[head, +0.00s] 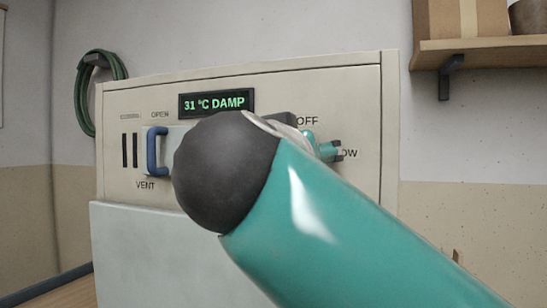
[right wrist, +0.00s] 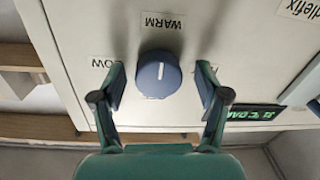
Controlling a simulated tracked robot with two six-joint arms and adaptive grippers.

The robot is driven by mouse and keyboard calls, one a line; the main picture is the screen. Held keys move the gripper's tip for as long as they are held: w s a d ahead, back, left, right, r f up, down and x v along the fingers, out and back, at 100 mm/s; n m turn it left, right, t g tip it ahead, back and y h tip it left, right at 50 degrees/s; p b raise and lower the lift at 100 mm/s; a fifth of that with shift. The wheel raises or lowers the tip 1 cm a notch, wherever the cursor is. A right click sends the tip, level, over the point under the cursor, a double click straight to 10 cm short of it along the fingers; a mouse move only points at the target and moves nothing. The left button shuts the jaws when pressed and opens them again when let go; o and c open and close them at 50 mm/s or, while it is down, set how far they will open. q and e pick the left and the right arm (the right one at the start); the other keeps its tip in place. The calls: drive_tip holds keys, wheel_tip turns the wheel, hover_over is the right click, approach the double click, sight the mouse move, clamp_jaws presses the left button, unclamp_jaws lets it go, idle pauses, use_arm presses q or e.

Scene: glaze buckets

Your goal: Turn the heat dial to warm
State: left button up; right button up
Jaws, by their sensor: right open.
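The heat dial (right wrist: 158,78) is a round blue-grey knob on the cream panel, seen from close up in the right wrist view. Its white mark runs vertically there, in line with the upside-down WARM label (right wrist: 163,23). The LOW label (right wrist: 103,62) is to the dial's left in that view; a label on the right is mostly hidden by a finger. My right gripper (right wrist: 160,82) is open, one finger on each side of the dial, with visible gaps. In the head view my arm hides the dial, and only part of the gripper (head: 326,149) shows. My left gripper is not in view.
The cream cabinet (head: 140,240) carries a display (head: 216,103) reading 31 °C DAMP and a blue vent handle (head: 157,151) left of the dial area. A green hose (head: 84,92) hangs at left. A shelf (head: 480,50) with a box is at upper right.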

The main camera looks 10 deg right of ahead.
drive_tip(key=v, duration=1.2)
drive_tip(key=shift+f, duration=0.1)
